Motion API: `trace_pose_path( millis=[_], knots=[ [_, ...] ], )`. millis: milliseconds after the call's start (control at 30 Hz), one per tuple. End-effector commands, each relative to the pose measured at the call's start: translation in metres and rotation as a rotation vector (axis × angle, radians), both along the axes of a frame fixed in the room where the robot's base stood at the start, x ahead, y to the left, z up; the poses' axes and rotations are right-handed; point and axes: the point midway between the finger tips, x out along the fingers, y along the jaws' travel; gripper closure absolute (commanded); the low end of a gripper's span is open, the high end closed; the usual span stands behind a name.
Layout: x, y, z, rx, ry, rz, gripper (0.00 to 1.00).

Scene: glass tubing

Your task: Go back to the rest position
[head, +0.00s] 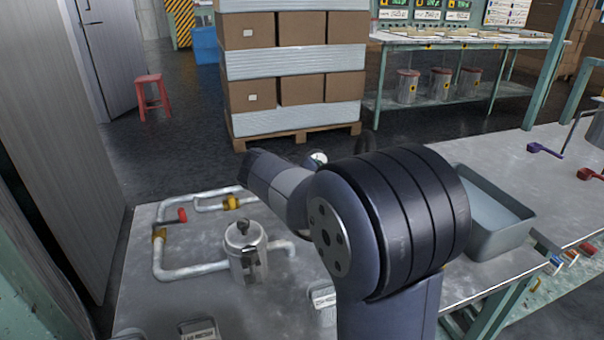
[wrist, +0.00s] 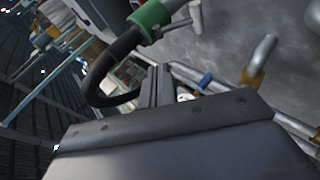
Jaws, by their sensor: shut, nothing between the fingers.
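My arm (head: 390,220) fills the middle of the head view, bent above the near bench. Its dark forearm segment reaches to the upper left, and the gripper's fingers cannot be made out there. In the wrist view my gripper (wrist: 157,86) shows as two narrow grey fingers close together beyond the broad dark housing. They are shut and hold nothing. A black curved hose with a green collar (wrist: 150,17) lies beside them in that view.
The near bench (head: 190,290) carries white piping with a red valve handle (head: 182,215), a yellow valve (head: 232,202) and a metal canister (head: 246,252). A grey tray (head: 500,235) sits right of my arm. Stacked cartons (head: 305,92) and a red stool (head: 150,95) stand behind.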

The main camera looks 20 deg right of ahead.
Motion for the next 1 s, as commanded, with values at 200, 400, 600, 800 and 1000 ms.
trace_pose_path(
  millis=[200, 400, 600, 800, 1000],
  knots=[
    [0.000, 0.000, -0.006, 0.000, 0.001, 0.000, 1.00],
    [0.000, -0.002, -0.035, -0.004, 0.001, -0.001, 1.00],
    [0.003, -0.003, -0.033, 0.048, 0.013, 0.011, 1.00],
    [0.005, -0.003, -0.038, 0.108, 0.026, 0.022, 1.00],
    [0.006, -0.003, -0.042, 0.170, 0.034, 0.028, 1.00]
  ],
)
